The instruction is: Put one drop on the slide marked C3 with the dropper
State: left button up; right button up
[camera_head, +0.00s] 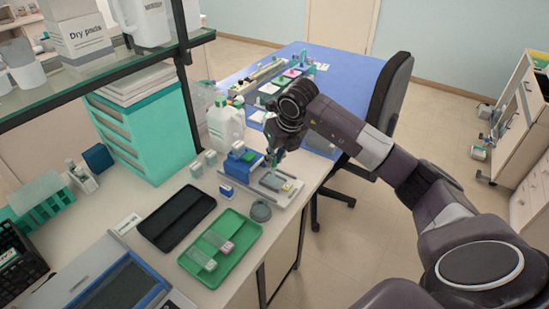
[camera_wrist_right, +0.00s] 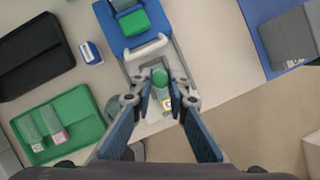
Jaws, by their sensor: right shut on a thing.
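My right gripper (camera_head: 273,155) hangs over the pale slide holder (camera_head: 262,193) near the bench's right edge. In the right wrist view its fingertips (camera_wrist_right: 162,88) are shut on the dropper, whose round green top (camera_wrist_right: 160,78) shows between them. The dropper's lower end is hidden in the wrist view. Under it a slide with a yellow end (camera_head: 287,187) lies on the holder. This yellow end also shows in the wrist view (camera_wrist_right: 166,104). Any marking on it is too small to read. My left gripper is not in view.
A green tray (camera_head: 187,261) holds slides with green and pink ends. A black tray (camera_head: 176,217), a grey round lid (camera_head: 260,211) and a blue block (camera_head: 241,163) are close by. A white jug (camera_head: 226,128) stands behind. A blue table (camera_head: 345,85) and chair (camera_head: 393,92) are beyond.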

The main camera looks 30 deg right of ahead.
dwell(0.3)
jog(key=shift+r+p, duration=2.1)
jog(key=shift+r, duration=1.35)
